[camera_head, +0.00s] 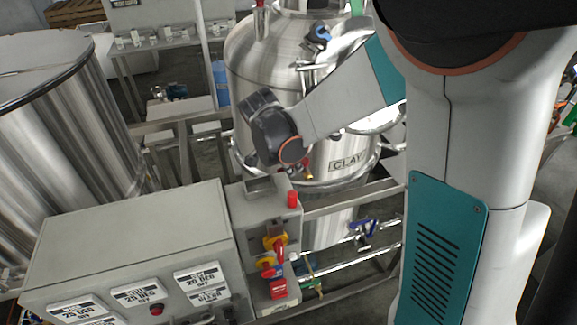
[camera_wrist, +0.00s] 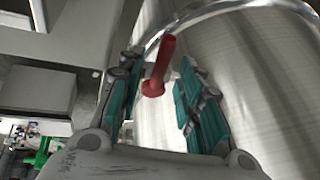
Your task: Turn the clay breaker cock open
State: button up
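A red lever handle (camera_wrist: 164,62) shows in the wrist view, standing up from a round red hub, with the steel tank behind it. My gripper (camera_wrist: 161,64) is open, with one teal-padded finger on each side of the handle. A gap shows on the right side; the left finger is close, and I cannot tell if it touches. In the head view, the steel tank labelled CLAY (camera_head: 349,162) stands behind my arm. A small red and brass fitting (camera_head: 308,174) shows low on its front, partly hidden by my wrist. My fingers are hidden there.
A grey control cabinet (camera_head: 130,250) with display labels stands at the front left. Beside it is a box with red and yellow switches (camera_head: 275,262). A larger steel tank (camera_head: 65,130) is at left. Rails and a blue-handled valve (camera_head: 364,232) lie below the CLAY tank.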

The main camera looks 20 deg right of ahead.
jog(key=shift+f, duration=0.2)
grip_shut()
jog(key=shift+d, duration=0.1)
jog(key=shift+s+d+n+t+y+b, duration=0.35)
jog(key=shift+s+n+y, duration=0.1)
jog(key=shift+n, duration=0.7)
jog(key=shift+s+d+n+t+y+b, duration=0.3)
jog(key=shift+s+n+y, duration=0.1)
jog(key=shift+n, duration=0.7)
jog(key=shift+s+d+n+t+y+b, duration=0.25)
jog(key=shift+s+n+y+b, duration=0.15)
jog(key=shift+n, duration=0.75)
